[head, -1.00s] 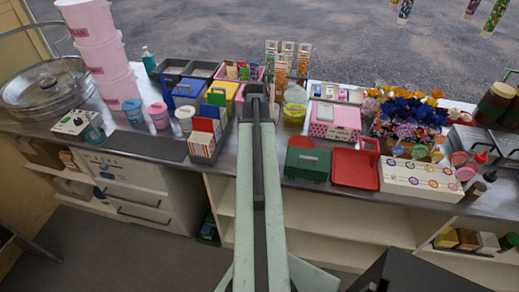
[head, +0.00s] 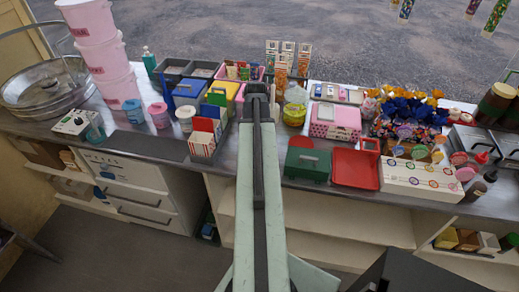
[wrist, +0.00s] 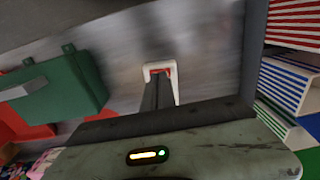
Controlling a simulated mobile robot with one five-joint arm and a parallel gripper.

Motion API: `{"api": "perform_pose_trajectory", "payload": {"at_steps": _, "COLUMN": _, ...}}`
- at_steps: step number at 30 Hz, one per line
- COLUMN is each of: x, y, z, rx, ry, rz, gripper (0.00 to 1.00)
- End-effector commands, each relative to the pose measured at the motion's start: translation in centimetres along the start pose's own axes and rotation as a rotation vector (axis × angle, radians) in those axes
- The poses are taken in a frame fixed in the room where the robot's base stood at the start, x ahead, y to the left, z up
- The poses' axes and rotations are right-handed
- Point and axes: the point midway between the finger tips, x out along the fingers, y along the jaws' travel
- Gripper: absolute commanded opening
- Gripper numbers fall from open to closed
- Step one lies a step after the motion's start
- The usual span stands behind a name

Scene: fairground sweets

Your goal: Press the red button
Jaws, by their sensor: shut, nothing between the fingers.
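The red button (wrist: 155,71) shows in the wrist view as a small red patch inside a white, rounded housing (wrist: 174,72) on the grey metal counter. My gripper (wrist: 158,80) is shut and empty. Its dark fingers reach into the housing and cover much of the button. I cannot tell whether the fingertips touch it. In the head view my gripper (head: 256,92) is at the far end of my pale green arm over the counter, and the button is hidden there.
A green box (wrist: 60,92) stands left of my gripper in the wrist view, and striped boxes (wrist: 290,75) stand close on the right. In the head view a red tray (head: 355,168) and a pink box (head: 335,122) lie to the right. Bare counter shows around the button.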

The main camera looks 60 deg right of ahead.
Motion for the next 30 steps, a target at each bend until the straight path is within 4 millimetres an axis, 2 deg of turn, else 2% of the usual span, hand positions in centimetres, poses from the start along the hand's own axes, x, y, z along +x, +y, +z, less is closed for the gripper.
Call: {"api": "perform_pose_trajectory", "payload": {"at_steps": 30, "x": 1.8, "y": 0.1, "z": 0.0, "rx": 0.002, "ry": 0.0, "rz": 0.0, "gripper": 0.0}}
